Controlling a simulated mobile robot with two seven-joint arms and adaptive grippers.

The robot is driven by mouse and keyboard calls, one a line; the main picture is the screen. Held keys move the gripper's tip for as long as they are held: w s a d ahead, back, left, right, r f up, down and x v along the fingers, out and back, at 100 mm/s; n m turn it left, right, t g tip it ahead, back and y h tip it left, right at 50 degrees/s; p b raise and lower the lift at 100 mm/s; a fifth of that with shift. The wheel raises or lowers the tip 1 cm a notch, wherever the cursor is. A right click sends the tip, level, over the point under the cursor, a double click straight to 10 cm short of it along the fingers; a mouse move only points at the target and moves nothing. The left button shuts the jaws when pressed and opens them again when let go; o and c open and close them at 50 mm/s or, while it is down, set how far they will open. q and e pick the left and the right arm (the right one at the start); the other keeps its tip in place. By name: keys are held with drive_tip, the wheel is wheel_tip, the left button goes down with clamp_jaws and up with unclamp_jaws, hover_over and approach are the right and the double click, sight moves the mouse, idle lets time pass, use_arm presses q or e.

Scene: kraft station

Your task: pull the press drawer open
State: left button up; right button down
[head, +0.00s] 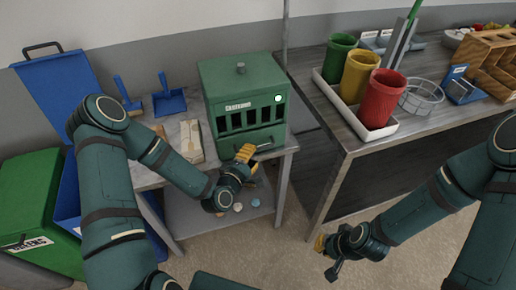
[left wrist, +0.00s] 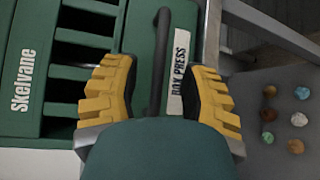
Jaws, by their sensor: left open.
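The green box press (head: 243,92) stands on a small grey table, with a row of dark slots across its front. Its drawer front (head: 268,137) is low on that face and appears shut. In the left wrist view, the dark bar handle (left wrist: 159,60) runs up the picture beside a "BOX PRESS" label (left wrist: 178,75). My left gripper (head: 246,154) is at the drawer front. Its open yellow fingers (left wrist: 160,72) lie on either side of the handle, apart from it; the palm hides the handle's lower end. My right gripper (head: 325,256) hangs low at the right, away from the press.
A table at the right (head: 333,120) holds a white tray (head: 391,131) with green, yellow and red cups. Blue dustpans (head: 169,98) lie left of the press. Several small round pieces lie on the lower shelf (head: 200,225). Open floor lies before the press.

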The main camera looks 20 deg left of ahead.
sight(258, 148)
use_arm(q)
drive_tip(key=shift+x, duration=2.4)
clamp_jaws()
